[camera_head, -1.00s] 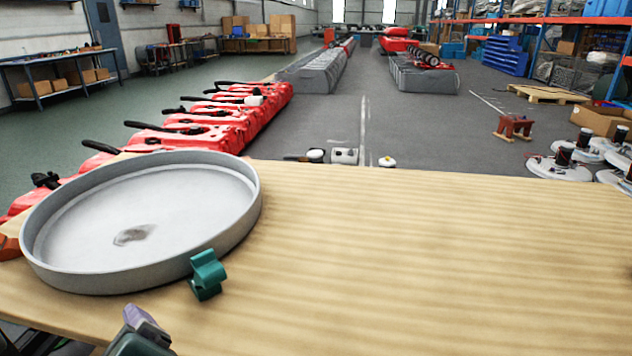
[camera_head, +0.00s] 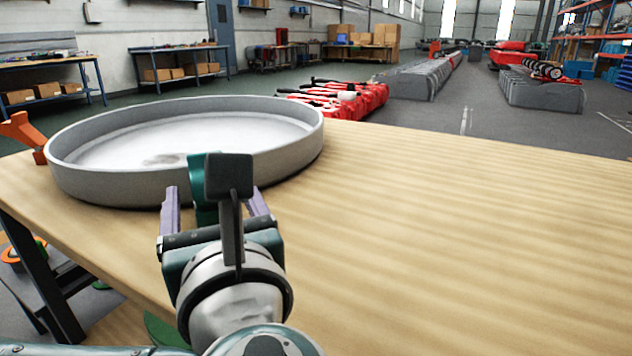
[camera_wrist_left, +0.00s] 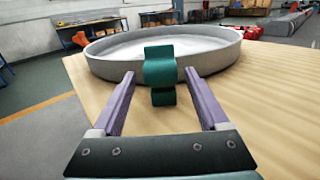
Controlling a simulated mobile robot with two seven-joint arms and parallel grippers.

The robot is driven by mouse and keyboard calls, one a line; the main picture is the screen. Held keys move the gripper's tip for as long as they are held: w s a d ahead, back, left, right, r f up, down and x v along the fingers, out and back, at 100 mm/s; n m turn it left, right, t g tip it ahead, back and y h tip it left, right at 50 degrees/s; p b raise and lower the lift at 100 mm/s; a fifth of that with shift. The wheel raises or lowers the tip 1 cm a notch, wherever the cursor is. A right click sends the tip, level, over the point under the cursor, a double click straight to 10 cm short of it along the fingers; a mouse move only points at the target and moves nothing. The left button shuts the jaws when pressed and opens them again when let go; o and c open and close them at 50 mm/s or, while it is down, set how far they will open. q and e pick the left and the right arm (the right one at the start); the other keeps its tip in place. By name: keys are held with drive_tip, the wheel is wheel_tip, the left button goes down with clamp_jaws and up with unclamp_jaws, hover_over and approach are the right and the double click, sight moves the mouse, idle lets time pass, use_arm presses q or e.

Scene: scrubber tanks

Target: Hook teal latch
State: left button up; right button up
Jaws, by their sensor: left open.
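The teal latch (camera_wrist_left: 160,72) sits at the near rim of a round grey tray-like lid (camera_wrist_left: 102,68) on the wooden table. In the head view the latch (camera_head: 197,190) is partly hidden behind my left gripper (camera_head: 215,200). In the left wrist view my left gripper (camera_wrist_left: 160,84) is open, its two purple fingers pointing at the latch, one on each side of it in the picture. Nothing is held between the fingers. Whether a finger touches the latch cannot be told. My right gripper is not in view.
An orange clamp-like piece (camera_head: 24,132) is at the left of the lid. The wooden table (camera_head: 450,230) is bare to the right of the lid. Red machine parts (camera_head: 345,98) stand on the floor beyond the table.

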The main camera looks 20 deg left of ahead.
use_arm(q)
drive_tip(key=shift+b+x, duration=0.4)
drive_tip(key=shift+x, duration=1.75)
clamp_jaws()
